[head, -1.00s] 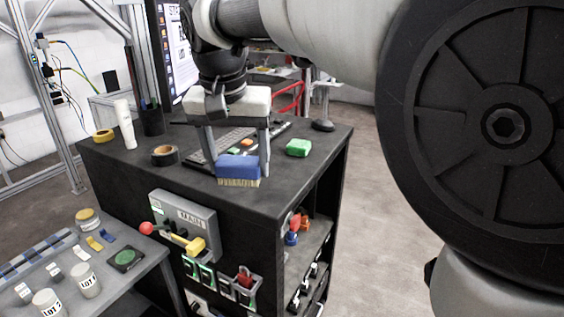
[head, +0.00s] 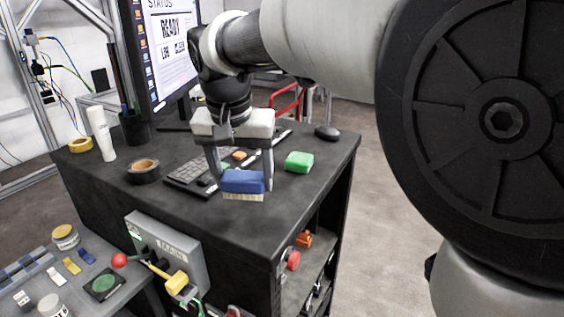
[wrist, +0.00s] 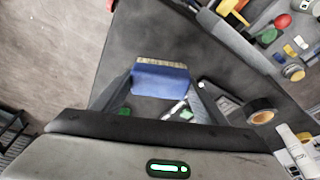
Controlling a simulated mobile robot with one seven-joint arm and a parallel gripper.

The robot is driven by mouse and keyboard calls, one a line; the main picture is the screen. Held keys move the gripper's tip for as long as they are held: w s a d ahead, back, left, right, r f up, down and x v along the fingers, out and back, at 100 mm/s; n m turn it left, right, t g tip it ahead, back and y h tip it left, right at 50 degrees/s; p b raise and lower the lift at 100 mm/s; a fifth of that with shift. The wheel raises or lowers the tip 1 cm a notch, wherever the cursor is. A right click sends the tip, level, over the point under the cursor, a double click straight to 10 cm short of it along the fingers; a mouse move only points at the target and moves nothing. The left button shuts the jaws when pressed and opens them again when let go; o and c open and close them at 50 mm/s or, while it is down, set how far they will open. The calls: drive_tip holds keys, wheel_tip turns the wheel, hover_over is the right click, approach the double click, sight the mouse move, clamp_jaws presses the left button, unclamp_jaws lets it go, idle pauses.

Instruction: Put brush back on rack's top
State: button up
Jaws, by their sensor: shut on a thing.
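The brush (head: 243,182) has a blue body and tan bristles facing down. My gripper (head: 242,187) points down and is shut on the brush, one finger at each end. In the wrist view, the brush (wrist: 160,78) sits between the fingertips of my gripper (wrist: 161,80). The rack's black top (head: 240,222) lies under the brush, which is inside the front edge. I cannot tell whether the bristles touch the top or hang just above it.
A grey switch box (head: 165,255) is on the front. The front right of the top is clear.

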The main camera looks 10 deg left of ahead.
sight(245, 197)
drive_tip(key=shift+f+b, duration=0.3)
drive_tip(key=shift+f, duration=2.3)
drive_tip(key=o, duration=1)
drive_tip(key=shift+c, duration=0.2)
drive_tip(key=p+v, duration=0.2)
drive_tip(key=v, duration=1)
drive_tip(key=s+d+f, duration=0.1)
drive_tip(key=s+d, duration=0.1)
drive_tip(key=d, duration=0.6)
drive_tip(key=s+d, duration=0.2)
drive_tip(key=d, duration=0.6)
drive_tip(key=s+d+f+t, duration=0.2)
drive_tip(key=s+d+f, duration=0.6)
drive_tip(key=d, duration=0.3)
drive_tip(key=shift+s+f, duration=0.25)
drive_tip(key=shift+s, duration=0.65)
drive_tip(key=shift+d, duration=0.1)
